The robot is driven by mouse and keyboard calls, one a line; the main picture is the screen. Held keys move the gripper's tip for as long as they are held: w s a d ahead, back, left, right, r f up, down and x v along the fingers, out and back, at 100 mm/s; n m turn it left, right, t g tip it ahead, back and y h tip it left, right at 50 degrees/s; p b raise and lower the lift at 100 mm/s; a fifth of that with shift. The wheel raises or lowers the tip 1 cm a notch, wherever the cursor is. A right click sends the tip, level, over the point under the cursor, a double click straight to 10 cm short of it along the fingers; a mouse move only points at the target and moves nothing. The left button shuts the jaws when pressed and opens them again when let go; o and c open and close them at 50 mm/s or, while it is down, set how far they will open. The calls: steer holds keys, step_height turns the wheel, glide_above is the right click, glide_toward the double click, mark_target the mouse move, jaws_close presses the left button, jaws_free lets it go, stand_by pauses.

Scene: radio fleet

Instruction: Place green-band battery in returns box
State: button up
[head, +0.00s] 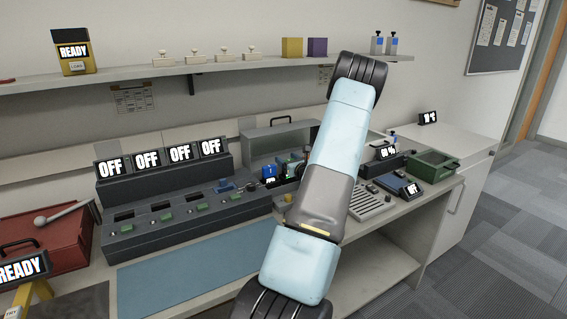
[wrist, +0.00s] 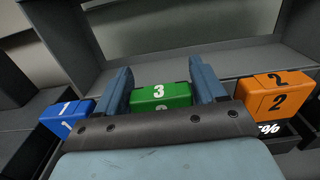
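A green battery (wrist: 162,97) marked 3 sits between the two blue fingers of my gripper (wrist: 165,85) in the wrist view. The fingers stand close along both its sides; whether they press on it is not clear. Its lower part is hidden by my gripper's palm.
A blue battery (wrist: 66,117) marked 1 is at left and an orange battery (wrist: 268,97) marked 2 at right, both near my fingers. A charger bank (head: 185,215) with several OFF displays stands left. A blue mat (head: 195,270) lies clear in front.

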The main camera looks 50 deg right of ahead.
steer(key=o, duration=0.3)
